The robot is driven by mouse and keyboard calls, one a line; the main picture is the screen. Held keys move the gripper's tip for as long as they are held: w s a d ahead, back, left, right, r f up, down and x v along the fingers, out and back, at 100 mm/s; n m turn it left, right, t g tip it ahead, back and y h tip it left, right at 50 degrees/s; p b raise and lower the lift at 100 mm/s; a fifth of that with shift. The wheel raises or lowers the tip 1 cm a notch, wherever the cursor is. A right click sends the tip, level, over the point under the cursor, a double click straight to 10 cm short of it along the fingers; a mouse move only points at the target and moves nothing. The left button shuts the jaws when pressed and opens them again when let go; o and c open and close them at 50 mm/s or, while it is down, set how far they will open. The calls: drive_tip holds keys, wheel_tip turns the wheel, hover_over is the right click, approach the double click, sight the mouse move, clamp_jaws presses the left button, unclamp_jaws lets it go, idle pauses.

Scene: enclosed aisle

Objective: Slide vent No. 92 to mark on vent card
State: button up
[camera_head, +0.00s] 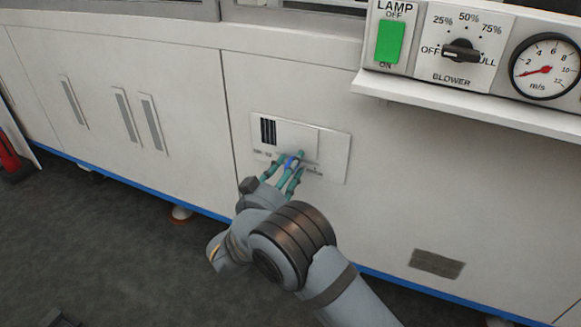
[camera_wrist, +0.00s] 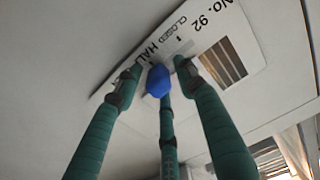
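The vent plate for No. 92 (camera_head: 335,150) is a white panel on the cabinet front, with a sliding cover (camera_head: 298,138). Dark slats (camera_head: 268,131) show open at its left end in the head view. In the wrist view the slats (camera_wrist: 224,64) are at the right, beside the printed "No. 92", "CLOSED" and "HALF". A blue knob-like piece (camera_wrist: 158,80) lies among the three teal fingers of my gripper (camera_head: 288,163). The fingertips are at the plate's lower edge, around the blue piece. I cannot tell whether they press on it. I cannot make out a vent card.
Above right, a ledge (camera_head: 470,105) juts out under a green lamp switch (camera_head: 390,42), a blower dial (camera_head: 461,50) and an air-speed gauge (camera_head: 546,67). A dark grille (camera_head: 437,263) sits low on the cabinet. The floor at left is mostly clear.

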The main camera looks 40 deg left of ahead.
drive_tip(key=shift+c, duration=1.2)
drive_tip(key=c, duration=0.6)
clamp_jaws()
drive_tip(key=shift+a+r, duration=0.1)
drive_tip(key=shift+r, duration=0.05)
